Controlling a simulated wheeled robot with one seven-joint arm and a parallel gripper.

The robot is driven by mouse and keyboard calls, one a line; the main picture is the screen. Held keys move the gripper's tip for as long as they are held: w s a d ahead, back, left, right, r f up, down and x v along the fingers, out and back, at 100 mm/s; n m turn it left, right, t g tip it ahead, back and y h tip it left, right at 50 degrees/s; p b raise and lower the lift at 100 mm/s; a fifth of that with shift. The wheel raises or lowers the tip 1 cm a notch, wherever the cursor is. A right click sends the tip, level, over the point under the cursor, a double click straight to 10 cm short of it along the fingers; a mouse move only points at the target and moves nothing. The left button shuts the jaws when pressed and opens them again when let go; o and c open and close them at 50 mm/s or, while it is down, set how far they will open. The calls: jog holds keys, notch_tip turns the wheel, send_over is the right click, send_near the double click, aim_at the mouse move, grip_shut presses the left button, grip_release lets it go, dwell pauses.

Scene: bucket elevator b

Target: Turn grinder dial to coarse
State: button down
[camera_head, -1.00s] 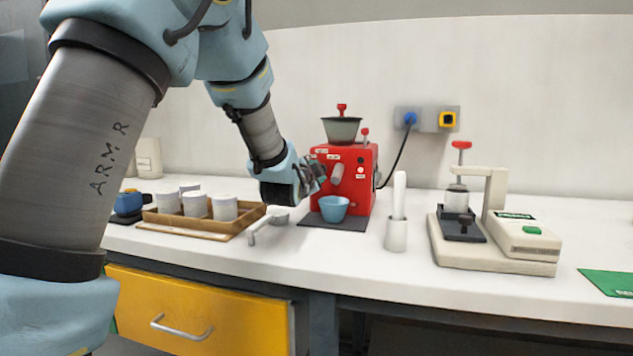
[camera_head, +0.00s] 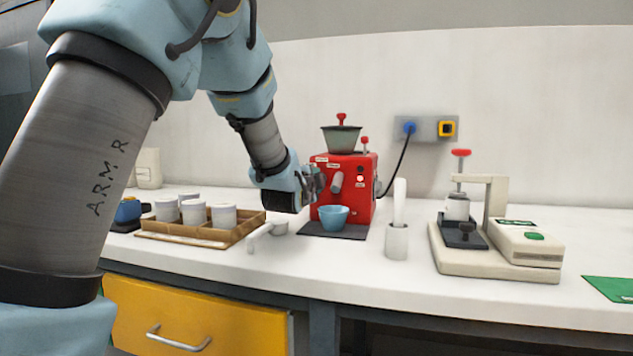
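The red grinder (camera_head: 349,203) stands on a dark mat against the back wall. It has a grey hopper (camera_head: 341,138) on top, a spout on its front, a small red-knobbed lever at its upper right and small labels and buttons on the front. I cannot make out which part is the dial. My gripper (camera_head: 318,184) is at the left part of the grinder's front, close to it or touching it. The fingers are small and partly hidden against the grinder, so their opening does not show.
A blue bowl (camera_head: 334,216) sits under the spout. Left are a white-handled scoop (camera_head: 265,234) and a wooden tray (camera_head: 185,239) with several white canisters. Right are a white holder (camera_head: 397,241) and a beige press-like device (camera_head: 453,259). A cable runs to the wall socket (camera_head: 426,128).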

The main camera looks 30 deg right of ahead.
jog(key=shift+c, duration=2.3)
grip_release()
jog(key=b+v, duration=0.1)
jog(key=v, duration=0.9)
jog(key=shift+s+a, duration=0.25)
jog(key=shift+s, duration=0.05)
